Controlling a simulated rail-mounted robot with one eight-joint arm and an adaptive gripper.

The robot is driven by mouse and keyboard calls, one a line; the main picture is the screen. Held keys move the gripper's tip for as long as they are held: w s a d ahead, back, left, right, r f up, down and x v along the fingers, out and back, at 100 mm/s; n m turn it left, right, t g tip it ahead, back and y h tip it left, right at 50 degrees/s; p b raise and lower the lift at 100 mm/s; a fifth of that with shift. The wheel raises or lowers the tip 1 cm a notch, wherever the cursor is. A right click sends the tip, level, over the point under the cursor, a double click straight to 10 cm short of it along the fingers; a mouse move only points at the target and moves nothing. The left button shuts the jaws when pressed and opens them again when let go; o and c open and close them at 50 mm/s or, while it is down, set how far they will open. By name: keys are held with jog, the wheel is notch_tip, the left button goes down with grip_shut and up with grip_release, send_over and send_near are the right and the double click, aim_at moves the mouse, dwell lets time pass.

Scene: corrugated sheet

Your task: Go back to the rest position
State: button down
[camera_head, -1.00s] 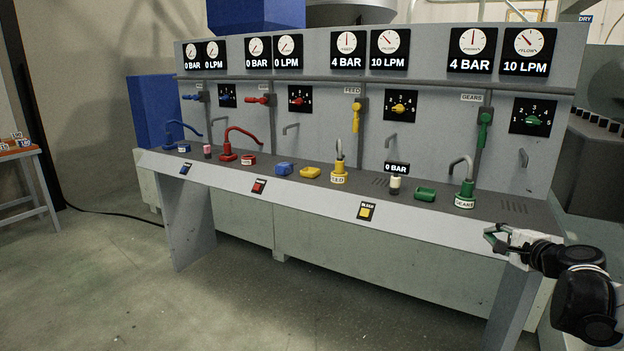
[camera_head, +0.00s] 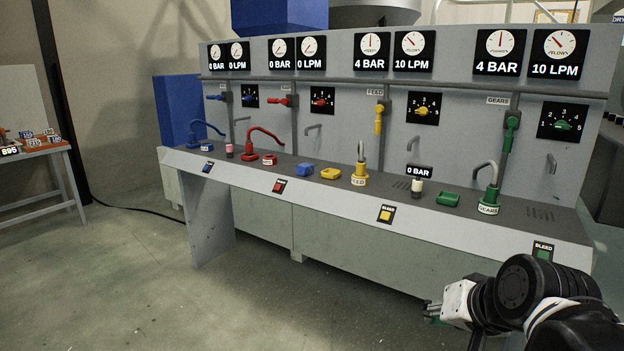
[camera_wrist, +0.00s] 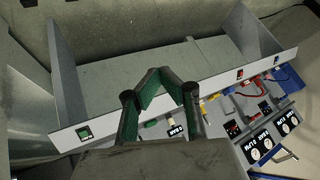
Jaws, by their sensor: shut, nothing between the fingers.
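My gripper (camera_head: 432,311) is at the lower right of the head view, in front of the grey panel bench (camera_head: 330,188) and below its front edge. It is shut and empty. In the wrist view my gripper (camera_wrist: 160,82) shows its green-padded fingers at the middle, with the bench front and floor beyond. The fingertips are apart from the bench in the head view.
The bench carries blue, red, yellow and green hoses, valves and caps, with bleed buttons such as the yellow one (camera_head: 385,214) on its front. A small table (camera_head: 40,190) stands at the far left. The floor (camera_head: 180,290) in front of the bench is clear.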

jog(key=s+a+f+n+h, duration=0.15)
jog(key=s+n, duration=0.25)
jog(key=s, duration=0.4)
notch_tip(320, 180, up, 12)
jog(key=p, duration=1.2)
jog(key=shift+w+g+p, duration=0.25)
jog(key=shift+g+p, duration=0.05)
jog(key=shift+g, duration=0.1)
jog(key=shift+d, duration=0.1)
dwell(0.5)
